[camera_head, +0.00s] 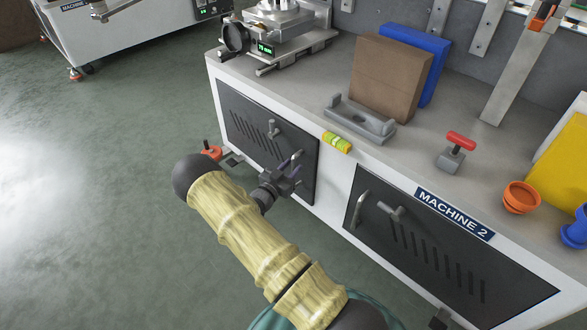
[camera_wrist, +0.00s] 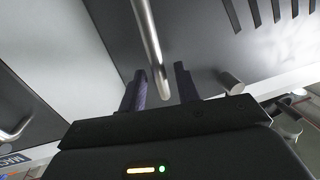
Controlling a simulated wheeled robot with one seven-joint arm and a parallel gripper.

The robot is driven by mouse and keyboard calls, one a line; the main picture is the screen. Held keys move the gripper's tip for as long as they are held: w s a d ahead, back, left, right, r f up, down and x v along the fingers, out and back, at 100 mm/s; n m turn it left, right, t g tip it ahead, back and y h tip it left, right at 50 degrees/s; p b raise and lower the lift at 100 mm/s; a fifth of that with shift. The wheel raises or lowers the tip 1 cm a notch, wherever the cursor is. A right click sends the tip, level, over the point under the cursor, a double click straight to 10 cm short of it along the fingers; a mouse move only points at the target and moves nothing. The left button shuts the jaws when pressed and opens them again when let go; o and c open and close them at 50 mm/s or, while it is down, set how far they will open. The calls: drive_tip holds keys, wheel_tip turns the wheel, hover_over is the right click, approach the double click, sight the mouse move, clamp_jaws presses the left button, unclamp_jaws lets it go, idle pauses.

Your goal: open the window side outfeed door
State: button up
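Machine 2 has two dark slotted doors in its white front, a left door (camera_head: 250,125) and a right door (camera_head: 440,255). No window shows, so I cannot tell which is window side. My gripper (camera_head: 286,170) is at the right edge of the left door, by its bar handle (camera_head: 295,158). In the wrist view, the bar handle (camera_wrist: 150,40) runs between the two spread fingers of my gripper (camera_wrist: 160,80), with gaps visible beside it. A latch knob (camera_head: 272,128) sits on the left door; a similar knob shows in the wrist view (camera_wrist: 231,82). The left door looks shut or nearly so.
The right door has its own bar handle (camera_head: 361,208) and knob (camera_head: 391,211). An orange-red foot part (camera_head: 211,151) is low at the left. The floor (camera_head: 110,190) is clear.

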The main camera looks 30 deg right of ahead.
drive_tip(key=shift+x, duration=0.85)
clamp_jaws()
drive_tip(key=shift+a, duration=0.1)
